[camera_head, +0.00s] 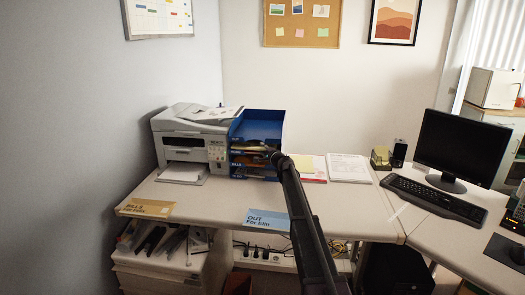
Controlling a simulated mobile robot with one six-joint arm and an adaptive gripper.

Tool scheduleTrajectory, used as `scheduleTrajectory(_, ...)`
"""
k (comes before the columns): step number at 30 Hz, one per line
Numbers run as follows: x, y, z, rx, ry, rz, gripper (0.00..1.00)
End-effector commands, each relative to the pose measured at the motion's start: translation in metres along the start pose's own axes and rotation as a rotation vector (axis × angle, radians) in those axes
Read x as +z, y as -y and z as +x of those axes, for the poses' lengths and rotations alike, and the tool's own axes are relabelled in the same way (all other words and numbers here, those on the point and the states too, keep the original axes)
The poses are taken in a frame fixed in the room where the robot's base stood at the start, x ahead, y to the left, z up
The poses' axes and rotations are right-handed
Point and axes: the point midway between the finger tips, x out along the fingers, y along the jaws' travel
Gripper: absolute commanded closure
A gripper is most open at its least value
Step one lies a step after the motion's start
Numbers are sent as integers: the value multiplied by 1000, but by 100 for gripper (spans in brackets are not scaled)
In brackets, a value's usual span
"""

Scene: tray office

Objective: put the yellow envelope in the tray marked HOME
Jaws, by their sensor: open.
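A yellow envelope (147,208) marked BILLS For Elin lies flat at the desk's front left edge. A blue tray stack (276,124) with several levels stands beside the printer. Small labels show on its front, but I cannot read which one says HOME. My gripper (270,154) is at the end of my dark arm, close in front of the tray stack, well away from the yellow envelope. It is open, small in the picture and seen from behind, so its fingers are hard to make out. My arm hides part of the trays.
A blue envelope (268,219) marked OUT For Elin lies at the front edge. A grey printer (190,138) stands left of the trays. Papers (347,168) lie to the right, then a monitor (459,147) and keyboard (433,197). The desk's front middle is mostly clear.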

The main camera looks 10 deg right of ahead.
Motion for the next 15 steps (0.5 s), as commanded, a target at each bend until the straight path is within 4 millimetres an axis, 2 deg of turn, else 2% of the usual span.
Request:
scheduleTrajectory(8, 1, 0, -5, 0, 0, -1, 47)
scheduleTrajectory(15, 2, 0, -28, 1, 0, 0, 47)
